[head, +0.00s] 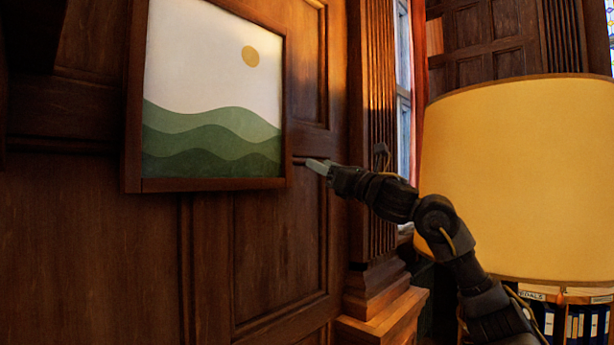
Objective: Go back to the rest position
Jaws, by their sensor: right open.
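My right gripper (319,167) is at the end of my dark arm, which comes in from the lower right. Its pale fingers point left and are open, with nothing seen between them. The fingertips are just right of the lower right corner of a framed picture (205,165) of green hills and a yellow sun. I cannot tell whether they touch the frame or the wall. My left gripper is not in view.
A dark wood-panelled wall (90,250) fills the left. A large yellow lampshade (520,180) stands close on the right, beside my right arm. A wooden ledge (385,320) juts out below the arm. Binders (580,322) show at the lower right.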

